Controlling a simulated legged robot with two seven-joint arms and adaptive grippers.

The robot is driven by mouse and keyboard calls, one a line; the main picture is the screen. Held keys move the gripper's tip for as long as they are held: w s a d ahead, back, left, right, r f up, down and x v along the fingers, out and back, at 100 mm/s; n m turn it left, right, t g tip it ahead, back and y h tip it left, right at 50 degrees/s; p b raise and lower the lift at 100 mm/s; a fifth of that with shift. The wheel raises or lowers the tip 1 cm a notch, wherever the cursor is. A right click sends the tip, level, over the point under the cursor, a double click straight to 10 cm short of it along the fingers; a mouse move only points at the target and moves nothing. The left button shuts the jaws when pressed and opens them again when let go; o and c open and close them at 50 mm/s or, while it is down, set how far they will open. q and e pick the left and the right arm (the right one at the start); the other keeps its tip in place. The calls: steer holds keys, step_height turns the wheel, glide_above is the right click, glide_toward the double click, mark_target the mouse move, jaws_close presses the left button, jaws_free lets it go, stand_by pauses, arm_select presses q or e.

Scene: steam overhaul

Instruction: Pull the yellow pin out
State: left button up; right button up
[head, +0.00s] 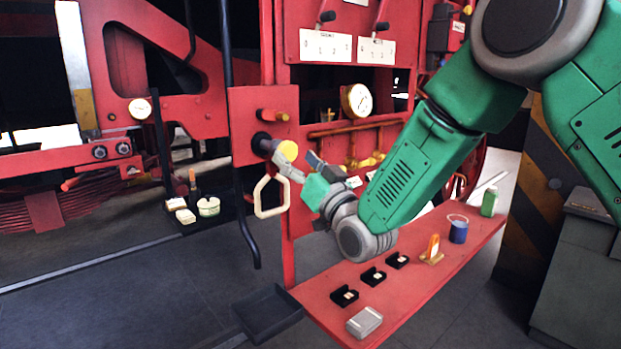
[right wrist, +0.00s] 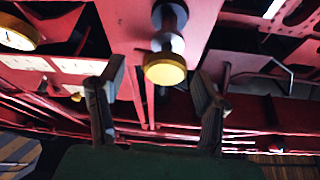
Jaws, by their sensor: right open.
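The yellow pin (head: 288,151) shows a round yellow end on a dark, stubby shaft that sticks out of a red plate. In the right wrist view, its yellow end (right wrist: 165,69) faces me, with a grey collar behind it. My right gripper (head: 299,163) is open and empty, just in front of the pin. In the right wrist view, its two fingers stand left and right of the yellow end, with gaps on both sides. Whether the fingertips reach past the yellow end is hard to tell. My left gripper is not in view.
A cream loop handle (head: 272,197) hangs just below the pin. A red-tipped knob (head: 272,115) sticks out above it. A red bench (head: 415,282) below my right arm holds small black boxes, a blue cup (head: 458,230) and an orange piece (head: 433,249). A black tray (head: 268,312) stands left of the bench.

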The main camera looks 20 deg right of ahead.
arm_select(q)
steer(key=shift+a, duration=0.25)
arm_select(e)
steer(key=a+v, duration=0.1)
steer(key=v, duration=0.8)
steer(key=shift+s, duration=0.2)
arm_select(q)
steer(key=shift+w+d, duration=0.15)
arm_select(e)
steer(key=shift+d+f, duration=0.1)
steer(key=shift+d, duration=0.15)
